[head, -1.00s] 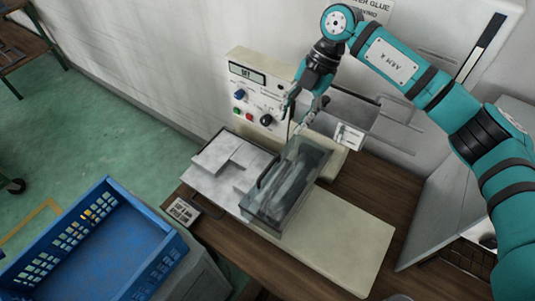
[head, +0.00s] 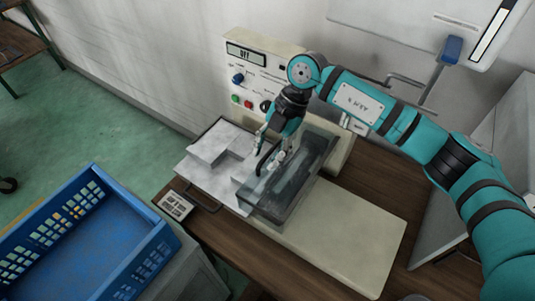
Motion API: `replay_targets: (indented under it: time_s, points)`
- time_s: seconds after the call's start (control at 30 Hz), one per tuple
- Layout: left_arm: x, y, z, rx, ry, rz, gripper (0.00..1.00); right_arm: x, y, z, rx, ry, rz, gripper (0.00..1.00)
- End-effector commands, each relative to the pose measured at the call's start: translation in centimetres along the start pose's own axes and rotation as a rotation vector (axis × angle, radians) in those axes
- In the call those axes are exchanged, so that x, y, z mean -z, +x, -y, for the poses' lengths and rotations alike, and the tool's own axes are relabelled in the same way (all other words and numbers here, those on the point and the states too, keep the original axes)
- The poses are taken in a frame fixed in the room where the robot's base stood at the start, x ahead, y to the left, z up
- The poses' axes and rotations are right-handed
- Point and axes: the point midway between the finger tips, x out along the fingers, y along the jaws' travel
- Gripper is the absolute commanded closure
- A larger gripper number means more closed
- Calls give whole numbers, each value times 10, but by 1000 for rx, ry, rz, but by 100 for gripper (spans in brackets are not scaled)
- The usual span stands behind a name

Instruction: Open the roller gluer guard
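The roller gluer (head: 340,235) stands on a wooden table, with a pale base and an upright control panel behind. Its guard (head: 312,178) is a clear, dark-tinted cover lying down over the rollers, which show dimly through it. My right gripper (head: 268,158) points down over the guard's left upper edge. Its fingers look apart, with nothing seen between them. I cannot tell whether a finger touches the guard. The gripper hides part of the guard's back left corner. My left gripper is not in view.
The control panel (head: 258,70) has a display, a blue knob and coloured buttons. A metal plate with pale sheets (head: 210,175) lies left of the guard. A blue crate (head: 85,240) stands at lower left. A grey panel (head: 490,150) stands at right.

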Motion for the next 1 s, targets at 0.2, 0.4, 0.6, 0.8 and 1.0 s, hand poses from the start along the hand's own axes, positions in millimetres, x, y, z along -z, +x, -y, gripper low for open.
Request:
replay_targets:
  time_s: [0.2,0.4,0.6,0.8,1.0]
  points:
    - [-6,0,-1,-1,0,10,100,0,0,0,0,-1,0,66]
    - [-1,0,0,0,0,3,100,0,0,0,0,-1,0,88]
    - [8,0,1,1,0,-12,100,0,0,0,0,-1,0,100]
    - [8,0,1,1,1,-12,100,0,0,0,-1,0,0,100]
    - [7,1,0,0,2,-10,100,-1,-1,2,-6,-2,0,100]
